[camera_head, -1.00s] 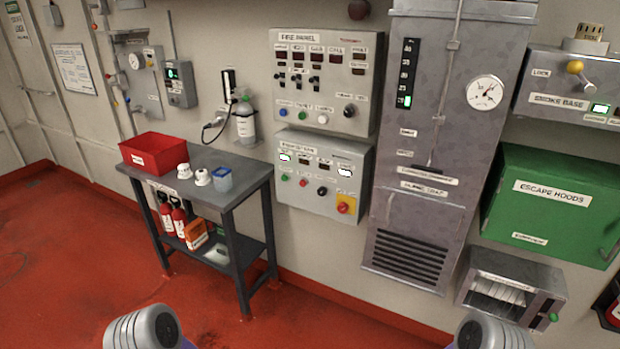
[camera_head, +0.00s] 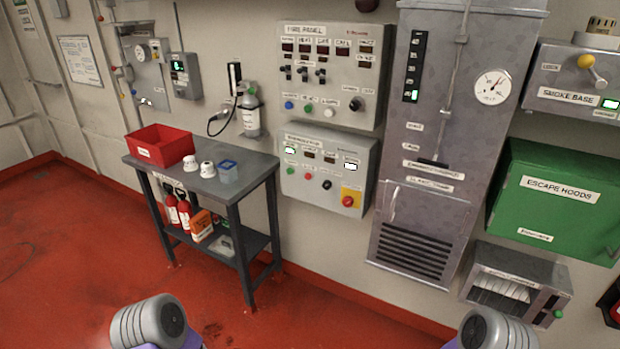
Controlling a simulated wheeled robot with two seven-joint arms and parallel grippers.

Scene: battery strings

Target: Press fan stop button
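Two grey control panels hang on the wall near the middle. The upper fire panel (camera_head: 329,76) has small displays, switches and a row of coloured knobs or buttons. The lower panel (camera_head: 327,171) has small lit displays and a row of buttons: a green button (camera_head: 290,171), a red button (camera_head: 308,176), a black button (camera_head: 327,184) and a larger red button (camera_head: 348,201) on a yellow plate. The small labels are too blurred to tell which one is fan stop. Only grey rounded parts of my arms show at the bottom edge; neither gripper is in view, and both arms are well short of the panels.
A dark grey table (camera_head: 258,170) with a red bin (camera_head: 160,146), white cups and a blue container (camera_head: 228,171) stands left of the lower panel. A tall metal cabinet (camera_head: 428,228) and a green escape hoods box (camera_head: 556,203) are to the right. Red floor (camera_head: 330,315) before the panels is clear.

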